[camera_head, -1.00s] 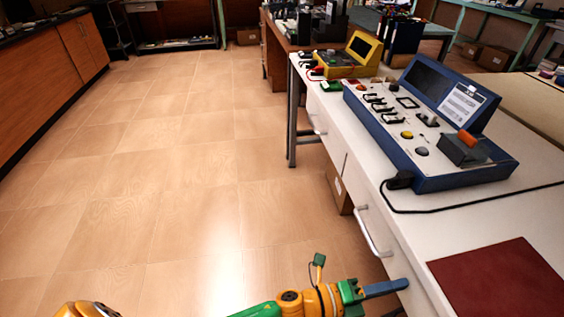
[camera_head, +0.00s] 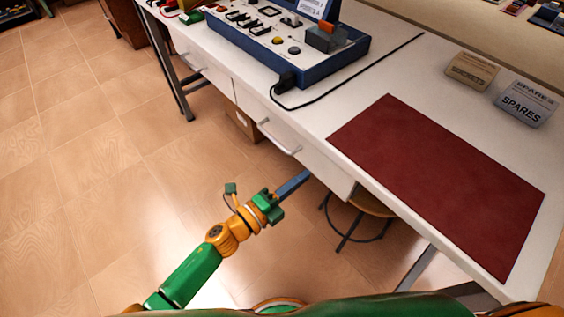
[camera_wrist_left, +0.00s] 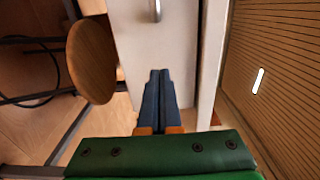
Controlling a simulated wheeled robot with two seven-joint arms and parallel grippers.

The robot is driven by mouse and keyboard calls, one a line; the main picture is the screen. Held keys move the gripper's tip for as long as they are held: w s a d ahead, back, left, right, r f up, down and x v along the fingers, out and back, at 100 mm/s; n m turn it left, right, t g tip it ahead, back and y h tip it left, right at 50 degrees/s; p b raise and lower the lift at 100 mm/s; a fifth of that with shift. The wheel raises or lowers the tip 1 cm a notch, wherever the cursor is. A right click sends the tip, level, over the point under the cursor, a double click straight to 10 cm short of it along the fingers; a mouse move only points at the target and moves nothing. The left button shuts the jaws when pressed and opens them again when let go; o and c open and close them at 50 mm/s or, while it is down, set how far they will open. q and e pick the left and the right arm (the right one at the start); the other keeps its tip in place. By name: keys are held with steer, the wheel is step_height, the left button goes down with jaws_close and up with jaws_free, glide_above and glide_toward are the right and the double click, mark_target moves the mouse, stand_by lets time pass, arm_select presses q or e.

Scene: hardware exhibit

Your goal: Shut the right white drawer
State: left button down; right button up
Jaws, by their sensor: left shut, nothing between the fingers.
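The right white drawer (camera_head: 315,160) is under the front edge of the white table, with a metal bar handle (camera_head: 280,138). Its front also shows in the left wrist view (camera_wrist_left: 150,45), with the handle (camera_wrist_left: 155,10) at the top. How far it stands out is hard to tell. My left gripper (camera_head: 303,175) is shut and empty, its blue fingers pointing at the drawer front near its right end, beyond the handle. In the left wrist view the closed fingertips (camera_wrist_left: 158,73) overlap the lower drawer front; contact cannot be told. My right gripper is out of view.
A blue control console (camera_head: 290,45) with a black cable stands on the white table (camera_head: 400,85). A dark red mat (camera_head: 440,180) and two small boxes lie to the right. A round stool (camera_head: 368,204) stands under the table. The floor at left is clear.

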arm_select(q)
steer(key=v, duration=1.1)
steer(key=s+a+f+n+y, duration=0.1)
steer(key=a+f+n+y, duration=0.35)
steer(key=f, duration=0.35)
steer(key=a+f+n+g+y, duration=0.1)
steer(key=a+f+n+y, duration=0.2)
steer(key=a+f+n, duration=0.4)
steer(key=s+a+f+n+y, duration=0.1)
steer(key=a+f+n+y, duration=0.1)
steer(key=f+n+y, duration=0.45)
steer(key=s+a+f+n+g, duration=0.2)
steer(key=s+f+n+g, duration=0.2)
steer(key=s+f, duration=0.45)
steer(key=s+a+f+n+g, duration=0.25)
steer(key=s+f+g, duration=0.2)
steer(key=s, duration=0.75)
step_height(320, 180, up, 14)
steer(key=s+d+n+p, duration=0.1)
steer(key=s+p, duration=0.1)
steer(key=p, duration=1.2)
steer(key=shift+f+n, duration=0.15)
steer(key=shift+n, duration=0.2)
steer(key=shift+s+d, duration=0.1)
